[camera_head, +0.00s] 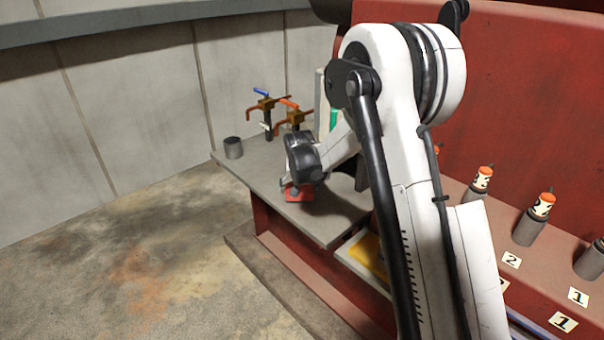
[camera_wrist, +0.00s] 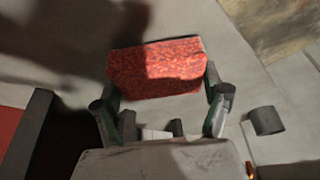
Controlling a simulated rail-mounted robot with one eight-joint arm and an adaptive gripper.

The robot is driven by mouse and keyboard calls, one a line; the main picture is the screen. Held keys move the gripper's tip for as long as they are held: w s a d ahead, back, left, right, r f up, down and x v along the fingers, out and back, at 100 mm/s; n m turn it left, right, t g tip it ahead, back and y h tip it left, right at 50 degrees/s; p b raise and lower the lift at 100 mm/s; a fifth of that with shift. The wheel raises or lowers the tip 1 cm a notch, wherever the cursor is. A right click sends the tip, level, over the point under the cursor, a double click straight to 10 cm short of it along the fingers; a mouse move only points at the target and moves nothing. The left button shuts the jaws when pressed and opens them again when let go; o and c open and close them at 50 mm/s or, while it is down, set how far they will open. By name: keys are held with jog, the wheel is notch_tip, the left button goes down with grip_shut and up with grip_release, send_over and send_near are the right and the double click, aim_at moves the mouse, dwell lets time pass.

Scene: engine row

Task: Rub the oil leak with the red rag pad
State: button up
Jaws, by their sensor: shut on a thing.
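The red rag pad (camera_wrist: 157,70) is a speckled red block held between the two fingers of my gripper (camera_wrist: 161,87) in the wrist view. My gripper is shut on it. In the head view the pad (camera_head: 298,194) shows as a small red patch under my dark wrist, low over the grey bench top (camera_head: 240,176). I cannot tell whether the pad touches the bench. A dark patch lies across the bench at the upper left of the wrist view; it looks like shadow. I cannot make out an oil leak in either view, and my arm hides part of the bench.
A grey cup (camera_head: 233,148) stands at the bench's left end, also in the wrist view (camera_wrist: 266,121). Brass valves with blue (camera_head: 263,104) and orange-red (camera_head: 294,116) handles stand behind the pad. A yellow panel (camera_head: 364,254) and orange-capped cylinders (camera_head: 532,222) are to the right.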

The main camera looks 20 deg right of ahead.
aim_at(299, 187)
jog(key=shift+a+r+p, duration=0.1)
jog(key=shift+r+p, duration=1)
jog(key=shift+r, duration=2.3)
jog(key=shift+w, duration=0.1)
